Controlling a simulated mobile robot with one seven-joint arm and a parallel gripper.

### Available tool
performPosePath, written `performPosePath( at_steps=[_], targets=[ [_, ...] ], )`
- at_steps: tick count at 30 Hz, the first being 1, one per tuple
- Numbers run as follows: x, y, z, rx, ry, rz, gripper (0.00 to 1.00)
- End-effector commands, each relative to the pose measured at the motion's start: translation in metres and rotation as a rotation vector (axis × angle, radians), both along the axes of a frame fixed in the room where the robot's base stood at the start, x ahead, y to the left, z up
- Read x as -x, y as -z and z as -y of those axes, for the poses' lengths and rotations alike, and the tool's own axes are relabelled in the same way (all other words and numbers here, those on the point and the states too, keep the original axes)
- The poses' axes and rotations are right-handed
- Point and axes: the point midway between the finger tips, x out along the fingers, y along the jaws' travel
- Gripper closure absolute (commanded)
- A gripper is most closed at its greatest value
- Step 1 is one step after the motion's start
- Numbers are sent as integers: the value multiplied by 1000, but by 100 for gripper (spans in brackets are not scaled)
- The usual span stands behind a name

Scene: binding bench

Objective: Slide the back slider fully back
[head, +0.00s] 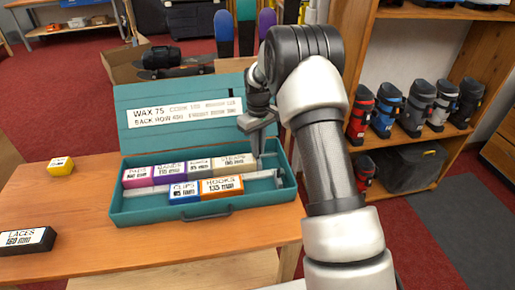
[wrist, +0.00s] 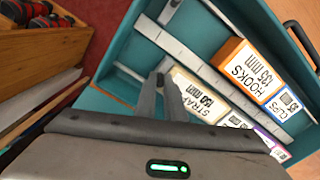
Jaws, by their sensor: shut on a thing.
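The teal box (head: 150,218) stands open on the bench with its lid tilted up at the back. My gripper (head: 257,150) reaches down into the right end of its back row. In the wrist view, my gripper (wrist: 160,82) is shut beside the cream STRAPS block (wrist: 197,95). It is shut on the back slider (wrist: 165,64), a small grey piece mostly hidden by the fingers. A long grey rail (wrist: 205,65) divides the two rows. The front slider (wrist: 169,11) is a grey piece near the right end of the front row.
Purple and white labelled blocks fill the back row's left. The CLIPS (head: 184,191) and HOOKS (head: 221,187) blocks stand in front. The lid (head: 180,95) rises behind my gripper. A yellow block (head: 60,166) and a black LACES block (head: 27,240) lie left on the bench.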

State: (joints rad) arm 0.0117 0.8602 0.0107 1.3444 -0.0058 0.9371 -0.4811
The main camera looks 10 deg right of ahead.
Motion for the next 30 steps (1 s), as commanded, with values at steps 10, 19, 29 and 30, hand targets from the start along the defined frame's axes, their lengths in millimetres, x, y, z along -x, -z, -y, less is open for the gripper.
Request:
performPosePath(
  at_steps=[10,19,29,30],
  targets=[
    [0,0,52,3,3,-1,100],
    [0,0,54,6,3,0,81],
    [0,0,52,4,2,0,72],
    [0,0,51,4,2,0,72]
  ],
)
